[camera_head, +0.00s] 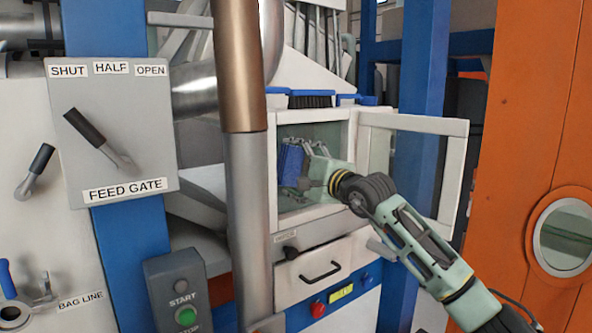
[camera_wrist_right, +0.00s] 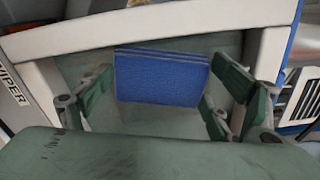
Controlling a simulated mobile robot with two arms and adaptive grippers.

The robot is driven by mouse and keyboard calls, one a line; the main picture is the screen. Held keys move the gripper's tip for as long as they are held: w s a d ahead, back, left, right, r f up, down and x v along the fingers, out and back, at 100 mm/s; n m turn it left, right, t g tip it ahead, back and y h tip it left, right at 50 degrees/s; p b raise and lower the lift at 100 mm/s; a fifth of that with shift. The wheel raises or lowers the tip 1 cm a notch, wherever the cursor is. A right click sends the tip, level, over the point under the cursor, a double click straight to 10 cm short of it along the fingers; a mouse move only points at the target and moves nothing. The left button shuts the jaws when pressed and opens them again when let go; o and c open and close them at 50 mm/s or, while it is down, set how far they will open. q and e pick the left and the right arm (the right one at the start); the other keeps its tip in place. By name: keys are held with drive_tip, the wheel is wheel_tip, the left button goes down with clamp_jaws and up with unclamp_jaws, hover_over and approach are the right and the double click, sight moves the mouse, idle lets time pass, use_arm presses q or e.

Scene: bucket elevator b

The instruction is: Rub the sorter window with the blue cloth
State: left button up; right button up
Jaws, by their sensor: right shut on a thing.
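The sorter window (camera_head: 328,133) is a greenish pane inside a white frame in the middle of the head view. The same pane (camera_wrist_right: 225,45) fills the back of the wrist view. My right gripper (camera_head: 304,170) reaches in from the right, in front of the pane. It is shut on the blue cloth (camera_head: 291,164), a folded pad. In the wrist view the cloth (camera_wrist_right: 160,78) lies between the green fingers, flat side toward the pane. I cannot tell whether it touches the glass. My left gripper is not in view.
A white-framed glazed door (camera_head: 413,125) stands open right of the window. A brown and grey pipe (camera_head: 240,130) rises close on the left. A brush (camera_head: 310,100) lies above the window; a drawer handle (camera_head: 320,273) and red button (camera_head: 318,309) are below.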

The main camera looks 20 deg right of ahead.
drive_tip(key=shift+s+d+f+b, duration=0.15)
drive_tip(key=shift+s+b, duration=0.2)
drive_tip(key=shift+b, duration=0.1)
drive_tip(key=shift+b+v, duration=1.65)
drive_tip(key=shift+v, duration=0.95)
drive_tip(key=b+v, duration=0.2)
drive_tip(key=v, duration=0.1)
